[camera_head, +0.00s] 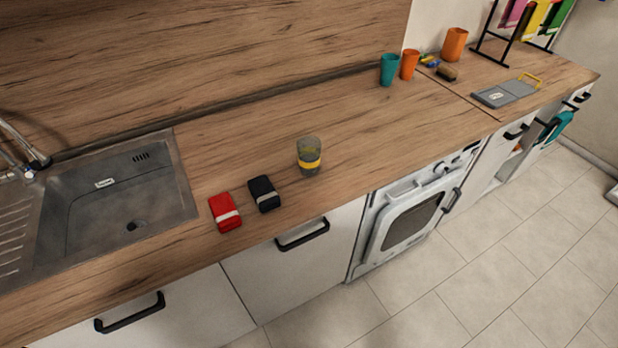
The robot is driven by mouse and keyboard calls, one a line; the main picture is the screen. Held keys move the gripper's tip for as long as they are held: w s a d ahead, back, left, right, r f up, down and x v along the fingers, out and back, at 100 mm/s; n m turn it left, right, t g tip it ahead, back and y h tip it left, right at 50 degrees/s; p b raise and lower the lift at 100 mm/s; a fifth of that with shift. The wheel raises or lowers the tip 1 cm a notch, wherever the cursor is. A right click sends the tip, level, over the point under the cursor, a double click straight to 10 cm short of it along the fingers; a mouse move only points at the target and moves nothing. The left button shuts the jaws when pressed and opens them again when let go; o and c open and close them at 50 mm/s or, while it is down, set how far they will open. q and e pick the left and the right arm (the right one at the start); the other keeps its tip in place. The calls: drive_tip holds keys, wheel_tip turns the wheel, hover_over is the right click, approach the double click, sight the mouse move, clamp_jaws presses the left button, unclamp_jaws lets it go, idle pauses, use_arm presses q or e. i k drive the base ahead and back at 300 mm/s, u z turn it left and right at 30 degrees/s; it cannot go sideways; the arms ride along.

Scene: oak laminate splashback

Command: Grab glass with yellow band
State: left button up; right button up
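A see-through glass with a yellow band (309,156) stands upright on the wooden worktop (350,115), near the middle of the view. The band runs around its lower half. Nothing touches the glass. Neither my left nor my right gripper shows in the head view.
A black packet (264,194) and a red packet (225,212) lie left of the glass, near the front edge. A metal sink (120,190) is at the left. A teal cup (389,70) and an orange cup (409,64) stand at the back right. Worktop around the glass is clear.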

sight(308, 148)
drive_tip(key=u, duration=2.45)
drive_tip(key=k, duration=1.2)
drive_tip(key=z, duration=2.75)
